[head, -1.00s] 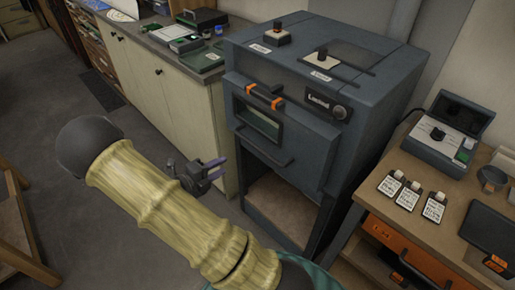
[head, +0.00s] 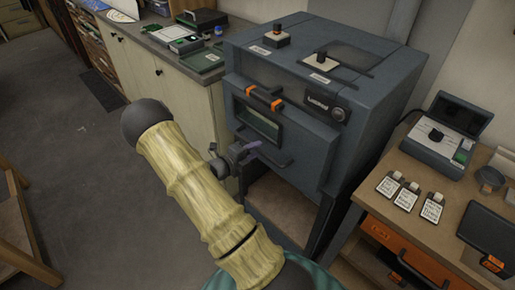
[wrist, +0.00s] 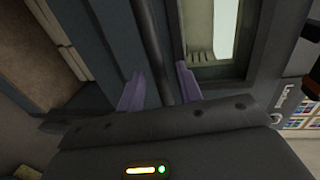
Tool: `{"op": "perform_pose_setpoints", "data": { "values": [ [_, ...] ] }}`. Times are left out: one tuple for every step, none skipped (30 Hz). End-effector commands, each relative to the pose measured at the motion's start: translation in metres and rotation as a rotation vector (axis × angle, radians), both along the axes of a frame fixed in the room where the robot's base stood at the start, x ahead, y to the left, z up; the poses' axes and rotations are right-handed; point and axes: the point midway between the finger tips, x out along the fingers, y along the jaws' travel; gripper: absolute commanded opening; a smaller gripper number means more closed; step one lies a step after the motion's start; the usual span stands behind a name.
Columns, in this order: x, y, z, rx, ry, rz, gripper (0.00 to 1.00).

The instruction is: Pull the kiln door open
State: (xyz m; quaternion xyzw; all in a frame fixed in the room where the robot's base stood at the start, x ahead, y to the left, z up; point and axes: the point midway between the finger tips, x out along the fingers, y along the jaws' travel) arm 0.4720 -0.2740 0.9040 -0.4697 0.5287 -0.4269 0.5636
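The kiln (head: 330,160) is a dark blue-grey box on legs. Its door has a small window (head: 257,122) and looks closed. A dark bar handle (head: 277,160) runs across the door below the window. My gripper (head: 254,150) is at the left part of this bar and hides some of it. In the wrist view, my gripper's two purple fingers (wrist: 160,88) are open, apart from each other. The bar handle (wrist: 152,45) runs between them, with a gap visible on each side. The window (wrist: 210,35) shows to the right.
An orange-marked bar (head: 263,97) sits above the window. A cream cabinet (head: 160,85) with a grey counter stands left of the kiln. A wooden bench (head: 410,215) with a control box (head: 440,140) and labelled cards stands right. Open floor (head: 80,190) lies left of my arm.

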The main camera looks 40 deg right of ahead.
Motion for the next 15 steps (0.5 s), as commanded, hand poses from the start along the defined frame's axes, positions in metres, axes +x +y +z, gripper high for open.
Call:
{"op": "perform_pose_setpoints", "data": {
  "values": [
    [0.0, -0.007, -0.001, 0.0, 0.001, -0.002, 0.36],
    [0.0, -0.01, -0.002, 0.0, 0.001, -0.002, 0.36],
    [0.0, -0.014, -0.003, 0.001, 0.0, -0.002, 0.36],
    [0.001, -0.016, -0.003, 0.001, 0.0, -0.002, 0.36],
    [0.001, -0.018, -0.003, 0.001, 0.0, -0.001, 0.36],
    [0.001, -0.019, -0.004, 0.001, 0.0, 0.0, 0.36],
    [0.002, -0.02, -0.004, 0.001, 0.0, 0.001, 0.36],
    [0.002, -0.02, -0.004, 0.001, 0.0, 0.001, 0.36],
    [0.002, -0.02, -0.004, 0.001, 0.0, 0.001, 0.36],
    [0.002, -0.02, -0.004, 0.001, 0.0, 0.001, 0.36],
    [0.002, -0.02, -0.004, 0.001, 0.0, 0.001, 0.36],
    [0.002, -0.02, -0.004, 0.0, 0.0, 0.001, 0.36],
    [0.002, -0.02, -0.004, 0.0, 0.0, 0.001, 0.36],
    [0.002, -0.02, -0.004, 0.0, 0.0, 0.001, 0.36],
    [0.002, -0.02, -0.004, 0.0, 0.0, 0.001, 0.3]
  ]
}}
